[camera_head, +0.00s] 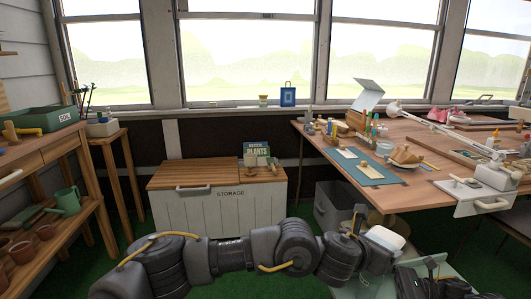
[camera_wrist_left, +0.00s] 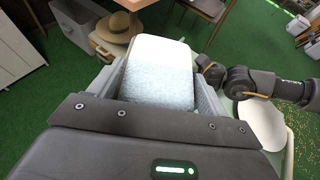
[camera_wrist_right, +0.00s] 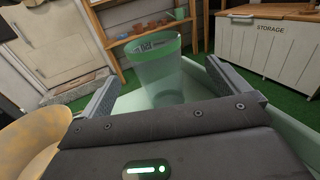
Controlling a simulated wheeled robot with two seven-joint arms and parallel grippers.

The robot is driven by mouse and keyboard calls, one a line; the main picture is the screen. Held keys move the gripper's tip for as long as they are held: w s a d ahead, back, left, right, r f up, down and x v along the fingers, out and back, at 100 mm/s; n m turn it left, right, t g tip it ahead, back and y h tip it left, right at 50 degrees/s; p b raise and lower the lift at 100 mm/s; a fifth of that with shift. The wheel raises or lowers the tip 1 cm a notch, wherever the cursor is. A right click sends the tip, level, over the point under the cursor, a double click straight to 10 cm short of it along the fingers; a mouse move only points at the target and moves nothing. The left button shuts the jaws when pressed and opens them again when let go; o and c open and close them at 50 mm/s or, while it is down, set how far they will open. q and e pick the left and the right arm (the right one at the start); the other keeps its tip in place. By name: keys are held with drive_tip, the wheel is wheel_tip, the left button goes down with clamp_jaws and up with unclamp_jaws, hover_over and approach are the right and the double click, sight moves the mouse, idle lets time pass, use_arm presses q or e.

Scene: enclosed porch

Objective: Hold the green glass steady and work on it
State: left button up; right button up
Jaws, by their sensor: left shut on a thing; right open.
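The green glass (camera_wrist_right: 155,70) is a clear tumbler with a green rim. It stands between the spread fingers of my right gripper (camera_wrist_right: 163,76) in the right wrist view. The gripper is open, and a gap shows on both sides of the glass. My left gripper (camera_wrist_left: 158,82) is shut on a pale, speckled, sponge-like block (camera_wrist_left: 160,60); the block's whitish top also shows in the head view (camera_head: 386,238). The glass cannot be made out clearly in the head view, where arm parts crowd the lower right.
A pale green surface (camera_wrist_right: 250,120) lies under the glass. A tan rounded thing (camera_wrist_right: 35,140) is close at left. A cluttered wooden workbench (camera_head: 420,190) is at right, and a storage chest (camera_head: 215,205) is ahead.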

drive_tip(key=shift+d, duration=0.1)
drive_tip(key=shift+s+d+r+b, duration=0.15)
drive_tip(key=shift+d, duration=0.45)
drive_tip(key=shift+s+d+r+b, duration=0.1)
drive_tip(key=shift+s+d+r, duration=0.1)
drive_tip(key=shift+d, duration=0.45)
drive_tip(key=shift+s+d+r+b, duration=0.15)
drive_tip(key=shift+d, duration=0.45)
drive_tip(key=shift+d, duration=0.1)
